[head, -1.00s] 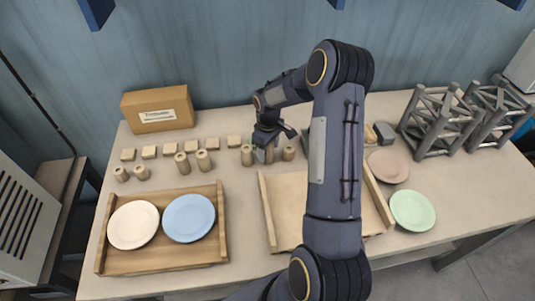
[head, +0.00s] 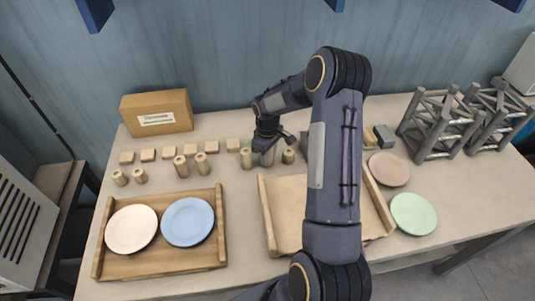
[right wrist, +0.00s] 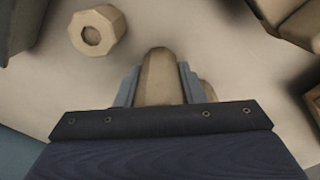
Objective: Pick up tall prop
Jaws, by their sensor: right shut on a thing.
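My right gripper (head: 267,146) is at the back middle of the table, pointing down among several wooden cylinder props. It is shut on a tall wooden prop (head: 267,158), which looks upright; the gripper hides its upper part. In the right wrist view the prop (right wrist: 158,80) sits between the two grey fingers of the gripper (right wrist: 158,92). I cannot tell whether its base is clear of the table. One prop (head: 246,158) stands just left of it and a shorter one (head: 289,156) just right. My left gripper is out of view.
Wooden blocks (head: 148,154) and more props (head: 181,166) stand to the left, with a cardboard box (head: 156,112) behind. A tray (head: 160,262) holds two plates. A second tray (head: 285,225) lies under my right arm. Grey frames (head: 435,125) and two plates are right.

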